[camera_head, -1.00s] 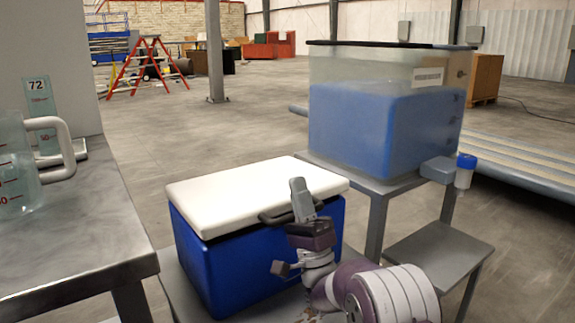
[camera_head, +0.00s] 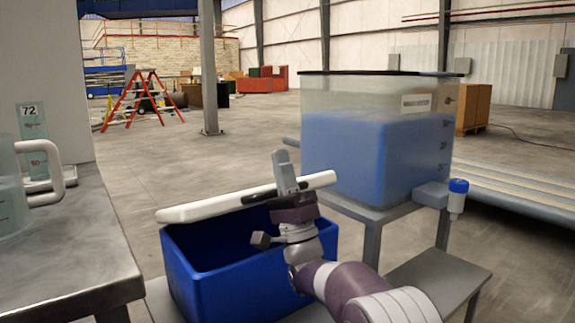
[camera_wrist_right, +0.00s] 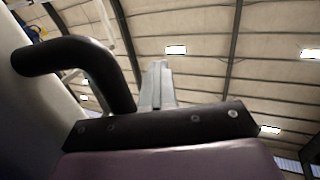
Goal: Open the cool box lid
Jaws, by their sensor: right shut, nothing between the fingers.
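The blue cool box (camera_head: 195,281) stands on a low grey stand. Its white lid (camera_head: 215,205) is raised at the front and tilted, with the dark inside of the box showing below it. My right gripper (camera_head: 284,172) is shut and empty, at the lid's front right edge. In the right wrist view, the black lid handle (camera_wrist_right: 85,55) curves beside the shut fingers (camera_wrist_right: 157,85), and the fingers are not closed around it. My left gripper is not in view.
A clear tank (camera_head: 375,140) of blue liquid with a small tap bottle (camera_head: 457,196) stands on a grey stand close behind the lid. A metal table (camera_head: 75,245) with a clear jug (camera_head: 12,190) is at the left. Open floor lies beyond.

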